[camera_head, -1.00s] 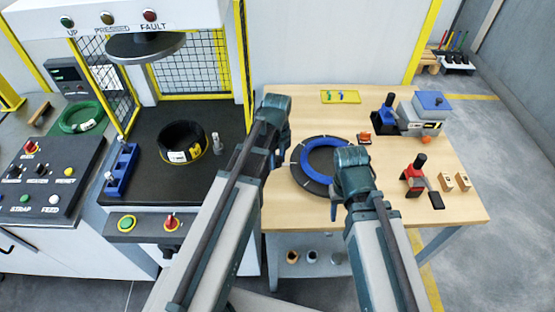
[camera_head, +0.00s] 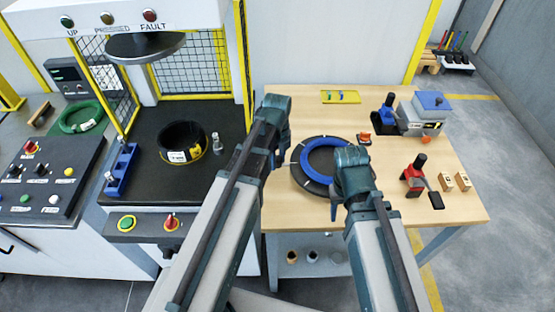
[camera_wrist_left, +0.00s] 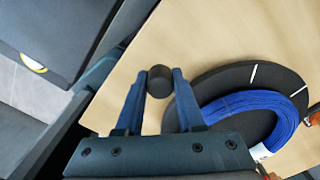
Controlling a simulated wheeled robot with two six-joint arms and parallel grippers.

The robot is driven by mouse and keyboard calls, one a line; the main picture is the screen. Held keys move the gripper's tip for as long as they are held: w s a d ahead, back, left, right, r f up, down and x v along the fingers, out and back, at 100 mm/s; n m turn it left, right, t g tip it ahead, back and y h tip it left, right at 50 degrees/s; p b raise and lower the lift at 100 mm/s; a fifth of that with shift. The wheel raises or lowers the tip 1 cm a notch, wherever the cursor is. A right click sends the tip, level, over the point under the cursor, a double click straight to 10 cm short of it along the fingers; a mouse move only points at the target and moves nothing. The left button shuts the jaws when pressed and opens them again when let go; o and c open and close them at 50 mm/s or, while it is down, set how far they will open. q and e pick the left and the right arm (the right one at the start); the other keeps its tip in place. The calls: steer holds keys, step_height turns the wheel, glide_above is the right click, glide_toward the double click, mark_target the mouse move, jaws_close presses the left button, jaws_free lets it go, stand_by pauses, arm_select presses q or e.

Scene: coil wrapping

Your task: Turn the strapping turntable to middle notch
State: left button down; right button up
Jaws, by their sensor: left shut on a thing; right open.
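The strapping turntable (camera_head: 301,176) is a dark disc with white marks on the wooden table, with a blue coil (camera_head: 316,150) lying on it. In the left wrist view the turntable (camera_wrist_left: 222,87) and the coil (camera_wrist_left: 245,103) are at the right. My left gripper (camera_head: 276,163) is at the turntable's left side. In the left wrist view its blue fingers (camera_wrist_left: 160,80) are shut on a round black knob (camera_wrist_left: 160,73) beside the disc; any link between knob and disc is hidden. My right gripper (camera_head: 335,208) is open over the turntable's front right, partly hidden by its own wrist.
A strapping tool with a blue top (camera_head: 432,101), a red and black tool (camera_head: 414,178) and small wooden blocks (camera_head: 462,180) stand on the right of the table. A yellow tray (camera_head: 341,97) is at the back. A press with a black coil (camera_head: 183,136) stands left.

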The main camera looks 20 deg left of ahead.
arm_select(q)
steer(key=shift+s+d, duration=0.15)
steer(key=shift+s, duration=0.35)
